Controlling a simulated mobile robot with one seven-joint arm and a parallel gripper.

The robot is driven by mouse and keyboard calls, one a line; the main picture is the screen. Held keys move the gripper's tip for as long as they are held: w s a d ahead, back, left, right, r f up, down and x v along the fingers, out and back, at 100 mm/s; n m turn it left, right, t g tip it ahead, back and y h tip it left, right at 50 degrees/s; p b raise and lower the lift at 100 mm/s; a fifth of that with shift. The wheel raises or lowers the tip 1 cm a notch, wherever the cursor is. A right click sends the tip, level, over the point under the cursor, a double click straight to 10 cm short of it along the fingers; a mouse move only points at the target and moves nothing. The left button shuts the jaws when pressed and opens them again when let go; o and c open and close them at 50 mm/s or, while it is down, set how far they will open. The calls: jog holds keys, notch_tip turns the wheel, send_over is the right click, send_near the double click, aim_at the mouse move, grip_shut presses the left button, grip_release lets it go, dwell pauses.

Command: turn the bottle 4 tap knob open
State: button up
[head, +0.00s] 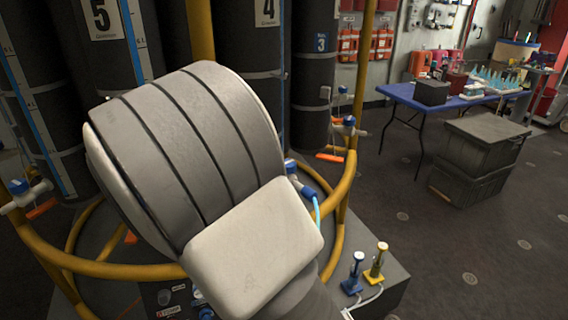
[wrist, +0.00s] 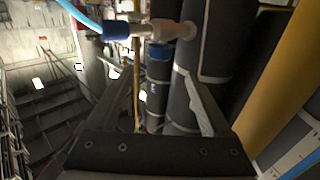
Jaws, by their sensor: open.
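Bottle 4 (head: 262,40) is a tall dark cylinder with a white "4" label, partly hidden behind my arm in the head view. A blue and white fitting (head: 292,168) with a light blue hose shows at my arm's edge below it. In the wrist view a tap (wrist: 165,29) has a pale body, a blue end piece (wrist: 115,30) on the left and another blue piece (wrist: 158,50) beneath. I cannot tell for sure which is the bottle 4 knob. My gripper (wrist: 150,82) is open, its fingers apart and empty, below the tap in the picture. The head view hides the gripper.
Bottle 5 (head: 105,40) and bottle 3 (head: 314,75) flank bottle 4. A yellow rail (head: 100,267) rings the bottles, with other taps and orange handles on it. Two small valves (head: 365,268) stand on the base. A blue table (head: 400,92) and dark crates (head: 470,165) are at right; floor between is clear.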

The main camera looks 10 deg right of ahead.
jog(key=x, duration=1.2)
grip_shut()
jog(key=shift+b, duration=0.35)
